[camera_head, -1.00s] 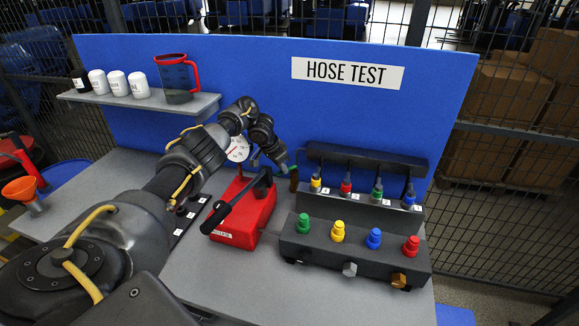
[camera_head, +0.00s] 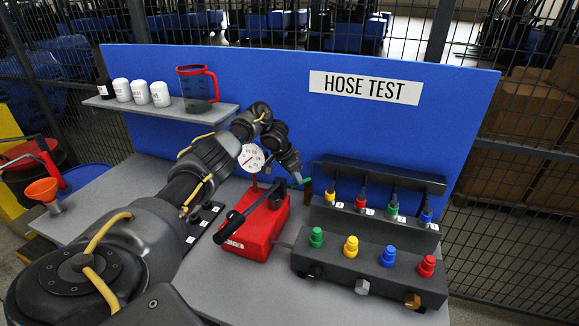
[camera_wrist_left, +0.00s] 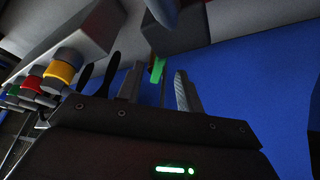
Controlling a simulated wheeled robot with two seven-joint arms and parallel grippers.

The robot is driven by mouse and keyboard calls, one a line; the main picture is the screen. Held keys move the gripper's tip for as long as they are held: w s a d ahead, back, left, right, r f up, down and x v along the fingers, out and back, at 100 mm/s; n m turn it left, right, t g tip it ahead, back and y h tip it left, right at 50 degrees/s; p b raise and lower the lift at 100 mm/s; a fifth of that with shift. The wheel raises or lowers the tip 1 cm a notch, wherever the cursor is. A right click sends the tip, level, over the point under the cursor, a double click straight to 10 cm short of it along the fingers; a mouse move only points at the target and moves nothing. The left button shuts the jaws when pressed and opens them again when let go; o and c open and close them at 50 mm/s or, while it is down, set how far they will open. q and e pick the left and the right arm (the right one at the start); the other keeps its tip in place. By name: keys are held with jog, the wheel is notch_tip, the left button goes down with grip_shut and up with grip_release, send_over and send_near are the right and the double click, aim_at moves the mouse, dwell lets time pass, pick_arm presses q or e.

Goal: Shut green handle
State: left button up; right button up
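The green handle (camera_head: 302,182) is a small lever beside the red pump (camera_head: 258,226), at the left end of the rack of coloured couplings. In the left wrist view the green handle (camera_wrist_left: 157,70) shows as a narrow green bar. My left gripper (camera_head: 297,178) is right at the handle, reaching over the pump from the left. In the wrist view my left gripper's fingers (camera_wrist_left: 158,88) stand apart, with the green bar showing in the gap just past their tips. I cannot tell whether a finger touches it. My right gripper is not in view.
A pressure gauge (camera_head: 251,158) stands behind the pump, whose black lever (camera_head: 240,216) sticks out forward. A dark block with coloured caps (camera_head: 372,262) and a rear coupling rack (camera_head: 378,180) lie to the right. A shelf (camera_head: 165,108) with bottles and a jug hangs at the back left.

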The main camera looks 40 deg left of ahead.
pick_arm(q)
jog(key=v, duration=0.4)
jog(key=shift+a+r, duration=0.15)
jog(key=p+v, duration=0.2)
jog(key=v, duration=0.2)
jog(key=shift+s+r+p, duration=0.1)
jog(key=shift+s+p, duration=0.1)
jog(key=shift+p, duration=0.2)
jog(key=shift+c, duration=0.2)
